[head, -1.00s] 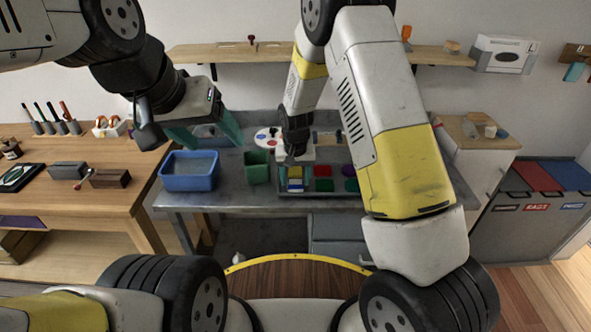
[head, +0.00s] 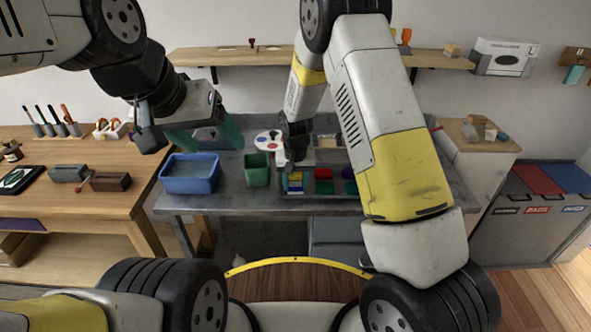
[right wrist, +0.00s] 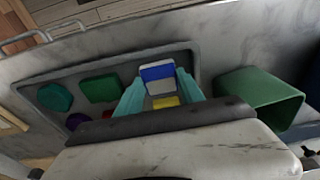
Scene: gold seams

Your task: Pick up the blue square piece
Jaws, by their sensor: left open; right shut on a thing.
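The blue square piece (right wrist: 157,73), with a white band across it, sits between the two teal fingers of my right gripper (right wrist: 160,90) in the right wrist view. My right gripper is shut on it. In the head view the blue piece (head: 295,187) shows at the left end of the grey tray, below my right gripper (head: 293,166). A yellow piece (right wrist: 166,102) lies close by it, partly hidden by the gripper. Whether the blue piece is clear of the tray is hard to tell. My left gripper (head: 207,136) is open and empty above the blue bin.
The tray (right wrist: 118,62) also holds red (head: 323,173), green (head: 323,187), purple (head: 349,173) and teal (right wrist: 55,97) pieces. A green bin (right wrist: 262,97) stands beside it, and a blue bin (head: 190,176) further left. A palette (head: 267,140) lies behind.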

